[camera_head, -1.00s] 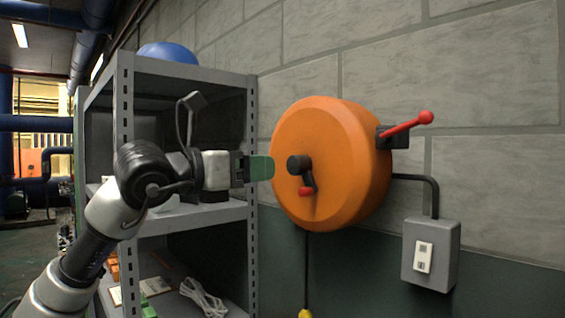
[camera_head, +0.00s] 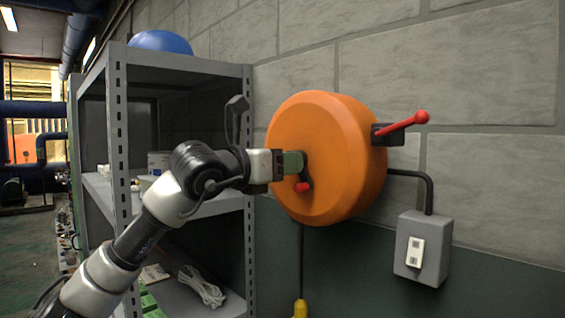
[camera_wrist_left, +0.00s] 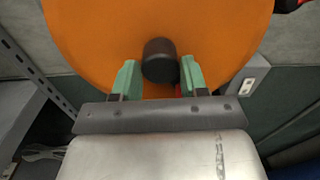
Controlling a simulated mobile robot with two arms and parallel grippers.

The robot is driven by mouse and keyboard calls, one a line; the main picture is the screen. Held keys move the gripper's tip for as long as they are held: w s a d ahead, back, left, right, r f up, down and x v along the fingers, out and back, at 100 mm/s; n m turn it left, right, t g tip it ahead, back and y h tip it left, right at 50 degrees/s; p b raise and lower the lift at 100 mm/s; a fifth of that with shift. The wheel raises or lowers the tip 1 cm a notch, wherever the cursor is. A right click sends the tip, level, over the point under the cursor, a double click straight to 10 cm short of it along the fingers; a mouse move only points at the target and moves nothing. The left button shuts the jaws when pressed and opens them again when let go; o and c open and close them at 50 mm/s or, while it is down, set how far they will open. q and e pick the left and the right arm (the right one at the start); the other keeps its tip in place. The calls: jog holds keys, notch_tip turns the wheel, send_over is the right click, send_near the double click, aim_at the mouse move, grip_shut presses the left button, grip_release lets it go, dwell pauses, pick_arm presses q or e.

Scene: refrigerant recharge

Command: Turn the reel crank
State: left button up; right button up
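The orange round reel (camera_head: 325,150) is mounted on the block wall. Its black crank hub shows between the fingers in the left wrist view (camera_wrist_left: 160,62). The short crank arm hangs down to a small red knob (camera_head: 302,187). My left gripper (camera_head: 300,162) is at the reel face, its green fingers hiding most of the hub in the head view. In the left wrist view the fingers (camera_wrist_left: 158,78) stand apart, one on each side of the hub; a firm grip does not show. My right gripper is out of view.
A red-knobbed lever (camera_head: 405,124) sticks out at the reel's right side. A grey switch box (camera_head: 422,250) is on the wall below right. A cable hangs under the reel to a yellow end (camera_head: 300,308). A grey metal shelf (camera_head: 180,67) stands close on the left.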

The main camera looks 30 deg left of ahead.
pick_arm(q)
jog(key=c, duration=0.4)
jog(key=shift+c, duration=0.2)
jog(key=shift+m, duration=0.3)
jog(key=m, duration=2.2)
jog(key=shift+r+m+y+p, duration=0.1)
jog(key=shift+m+y+p, duration=0.2)
jog(key=shift+p, duration=0.05)
jog(key=o, duration=0.9)
jog(key=shift+o, duration=0.2)
